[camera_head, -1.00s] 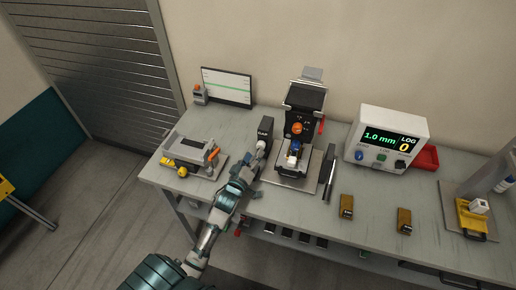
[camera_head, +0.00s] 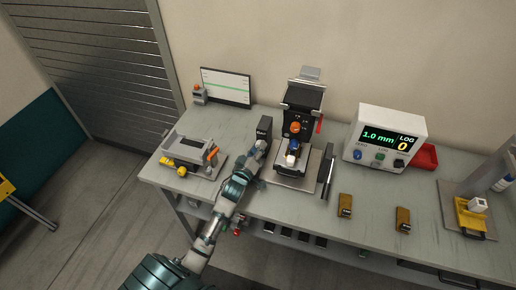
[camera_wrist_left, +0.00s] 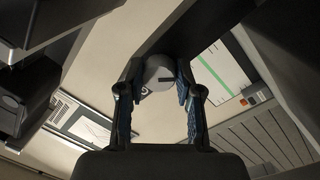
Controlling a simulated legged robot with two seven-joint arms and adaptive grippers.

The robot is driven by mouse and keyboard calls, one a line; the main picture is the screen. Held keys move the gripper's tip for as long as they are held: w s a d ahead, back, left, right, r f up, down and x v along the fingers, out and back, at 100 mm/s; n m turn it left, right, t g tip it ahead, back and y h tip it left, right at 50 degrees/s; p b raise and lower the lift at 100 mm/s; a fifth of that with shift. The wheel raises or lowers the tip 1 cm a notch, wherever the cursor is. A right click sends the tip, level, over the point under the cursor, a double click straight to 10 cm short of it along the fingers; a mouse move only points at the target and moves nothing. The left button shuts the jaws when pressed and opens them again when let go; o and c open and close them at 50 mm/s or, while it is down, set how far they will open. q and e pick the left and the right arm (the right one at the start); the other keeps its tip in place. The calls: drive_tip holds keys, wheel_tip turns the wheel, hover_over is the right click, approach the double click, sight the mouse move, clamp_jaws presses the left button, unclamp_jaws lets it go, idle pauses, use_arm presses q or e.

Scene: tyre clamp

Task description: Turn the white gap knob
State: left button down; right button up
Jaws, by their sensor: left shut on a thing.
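The white gap knob (camera_wrist_left: 158,70) sits between the two fingers of my left gripper (camera_wrist_left: 158,95) in the left wrist view. The fingers are shut on it from both sides, and a dark mark shows on its round face. In the head view, my left gripper (camera_head: 258,152) reaches the front of the black box marked GAP (camera_head: 264,128). The knob is mostly hidden there by the gripper. The readout box (camera_head: 386,138) shows 1.0 mm and a yellow 0. My right gripper is not in view.
A black clamp fixture (camera_head: 300,115) with an orange knob stands just right of the GAP box. A grey device (camera_head: 188,150) with yellow and orange parts lies to the left. A screen (camera_head: 227,87) stands behind. Two brown blocks (camera_head: 345,205) (camera_head: 402,219) lie at the front right.

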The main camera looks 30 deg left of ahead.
use_arm(q)
drive_tip(key=m+p, duration=0.3)
drive_tip(key=p, duration=0.1)
drive_tip(key=shift+m, duration=0.3)
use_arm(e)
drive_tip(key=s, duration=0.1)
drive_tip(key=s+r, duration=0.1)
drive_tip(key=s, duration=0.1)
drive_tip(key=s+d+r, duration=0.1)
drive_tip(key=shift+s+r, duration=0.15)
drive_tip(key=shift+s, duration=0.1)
use_arm(q)
drive_tip(key=c, duration=0.8)
unclamp_jaws()
drive_tip(key=shift+f, duration=0.1)
drive_tip(key=shift+o, duration=0.2)
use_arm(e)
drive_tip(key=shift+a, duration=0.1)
